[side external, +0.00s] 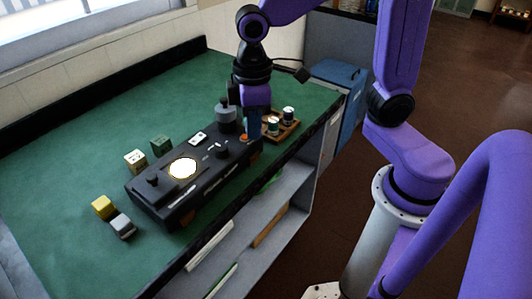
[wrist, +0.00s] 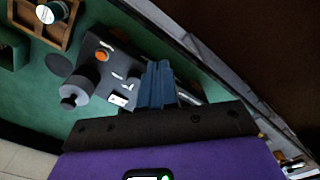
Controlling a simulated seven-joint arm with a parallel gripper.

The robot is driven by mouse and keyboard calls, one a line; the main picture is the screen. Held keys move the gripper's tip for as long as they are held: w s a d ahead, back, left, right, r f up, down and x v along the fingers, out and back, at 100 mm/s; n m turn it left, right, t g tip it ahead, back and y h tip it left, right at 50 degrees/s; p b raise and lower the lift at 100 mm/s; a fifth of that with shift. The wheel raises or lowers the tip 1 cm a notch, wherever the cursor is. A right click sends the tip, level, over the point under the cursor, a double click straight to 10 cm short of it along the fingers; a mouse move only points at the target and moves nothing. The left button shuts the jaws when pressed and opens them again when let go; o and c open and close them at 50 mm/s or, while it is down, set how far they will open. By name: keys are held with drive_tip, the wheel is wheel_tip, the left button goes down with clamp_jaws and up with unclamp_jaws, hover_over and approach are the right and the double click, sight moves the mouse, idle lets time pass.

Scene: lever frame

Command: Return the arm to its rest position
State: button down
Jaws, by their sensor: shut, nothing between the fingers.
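My gripper (side external: 254,136) points down at the right end of the dark lever frame (side external: 150,206), close to its near edge. Its blue fingers (wrist: 157,75) are together with nothing between them. In the wrist view the lever frame (wrist: 122,56) lies beneath the fingers; part of it is hidden behind them and the gripper body. A grey cylindrical knob (side external: 226,119) stands on the frame beside the gripper; it also shows in the wrist view (wrist: 80,85). An orange button (wrist: 102,56) is near the frame's end. I cannot tell whether the fingers touch the frame.
A wooden tray (side external: 289,132) with small cans (side external: 288,113) sits right of the frame. Several blocks, yellow (side external: 103,206), grey (side external: 122,226), cream (side external: 135,160) and green (side external: 160,146), lie around its left part. The green bench top (side external: 80,130) is clear at the back left.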

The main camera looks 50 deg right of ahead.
drive_tip(key=s+d+f+n, duration=0.1)
drive_tip(key=s+d, duration=0.3)
drive_tip(key=s, duration=0.3)
drive_tip(key=s+d+n, duration=0.2)
drive_tip(key=s+d, duration=0.2)
drive_tip(key=s, duration=0.4)
drive_tip(key=shift+f, duration=0.4)
